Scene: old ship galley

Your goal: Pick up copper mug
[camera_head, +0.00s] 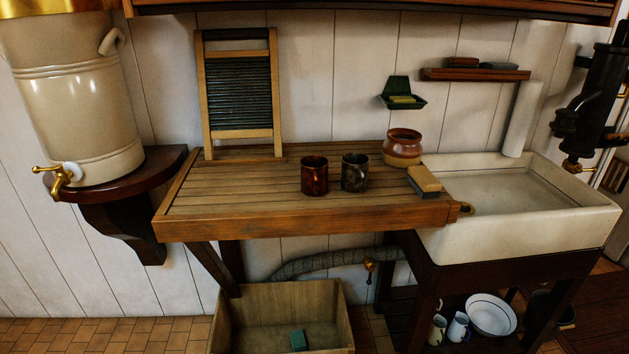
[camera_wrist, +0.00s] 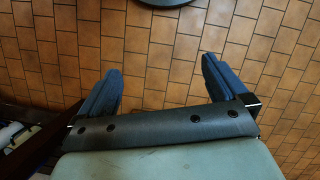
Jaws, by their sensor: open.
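A reddish-brown, shiny copper mug (camera_head: 314,177) stands upright on the slatted wooden draining board (camera_head: 235,190) in the head view. A second, darker grey-brown mug (camera_head: 354,173) stands close to its right, with a narrow gap between them. My gripper (camera_wrist: 160,70) shows only in the wrist view. Its two blue fingers are wide apart with nothing between them.
A brown jar (camera_head: 402,148) and a brush (camera_head: 425,180) are right of the mugs, beside the white sink (camera_head: 520,235). A washboard (camera_head: 240,95) leans at the back left. A stoneware crock (camera_head: 80,110) stands far left. The board's front left is clear.

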